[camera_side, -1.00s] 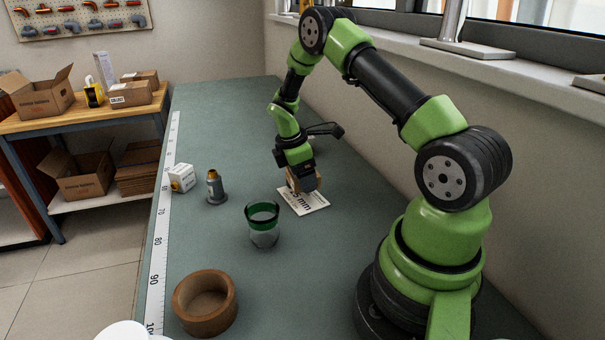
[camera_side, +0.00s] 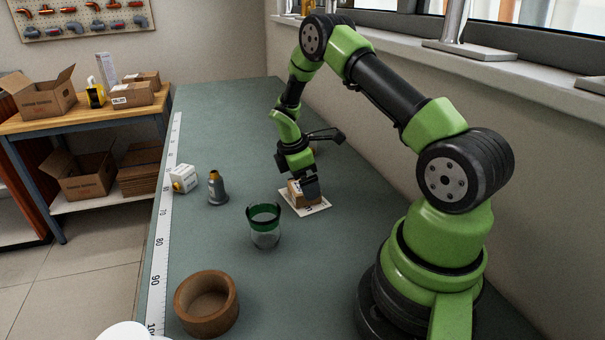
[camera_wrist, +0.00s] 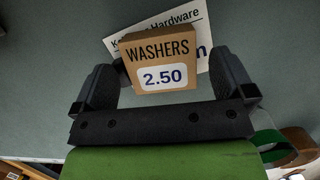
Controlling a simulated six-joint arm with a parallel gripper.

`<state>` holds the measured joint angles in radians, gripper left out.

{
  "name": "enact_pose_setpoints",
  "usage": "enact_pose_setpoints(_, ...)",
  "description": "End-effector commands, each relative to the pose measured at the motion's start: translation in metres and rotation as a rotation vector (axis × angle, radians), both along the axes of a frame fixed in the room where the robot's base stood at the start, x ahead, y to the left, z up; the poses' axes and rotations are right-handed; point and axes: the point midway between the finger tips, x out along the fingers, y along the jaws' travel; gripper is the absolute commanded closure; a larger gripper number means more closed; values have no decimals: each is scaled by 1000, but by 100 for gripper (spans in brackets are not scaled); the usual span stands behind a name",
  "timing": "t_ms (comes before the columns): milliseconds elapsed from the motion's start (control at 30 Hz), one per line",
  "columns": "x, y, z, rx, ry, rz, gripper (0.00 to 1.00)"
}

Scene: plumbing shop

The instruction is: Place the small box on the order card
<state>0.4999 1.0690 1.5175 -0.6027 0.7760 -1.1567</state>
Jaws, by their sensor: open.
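The small box is a brown carton (camera_side: 297,195) marked "WASHERS 2.50", and its label faces up in the wrist view (camera_wrist: 163,76). It appears to rest on the white order card (camera_side: 319,208), with the card's edges showing around it. Printing on the card (camera_wrist: 187,25) shows beyond the box in the wrist view, and the box hides part of it. My gripper (camera_side: 303,188) is open over the box. In the wrist view its fingers (camera_wrist: 163,64) stand on either side of the box, with a clear gap at the right finger.
A glass with a green band (camera_side: 264,228) stands in front of the card. A grey cone-shaped item (camera_side: 217,190) and a white box (camera_side: 184,179) stand to the left. A round wooden bowl (camera_side: 206,303) is at the front. The bench (camera_side: 215,120) is clear further back.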

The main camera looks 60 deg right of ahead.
Motion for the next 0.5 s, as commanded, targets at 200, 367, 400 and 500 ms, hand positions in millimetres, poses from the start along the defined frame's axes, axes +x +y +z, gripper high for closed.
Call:
enact_pose_setpoints(200, 3, 2, 26, -3, -4, 0, 0)
enact_pose_setpoints(367, 10, 9, 62, -4, -6, 1, 0)
enact_pose_setpoints(400, 12, 11, 71, -3, -7, 1, 0)
enact_pose_setpoints(500, 16, 14, 92, -4, -5, 1, 0)
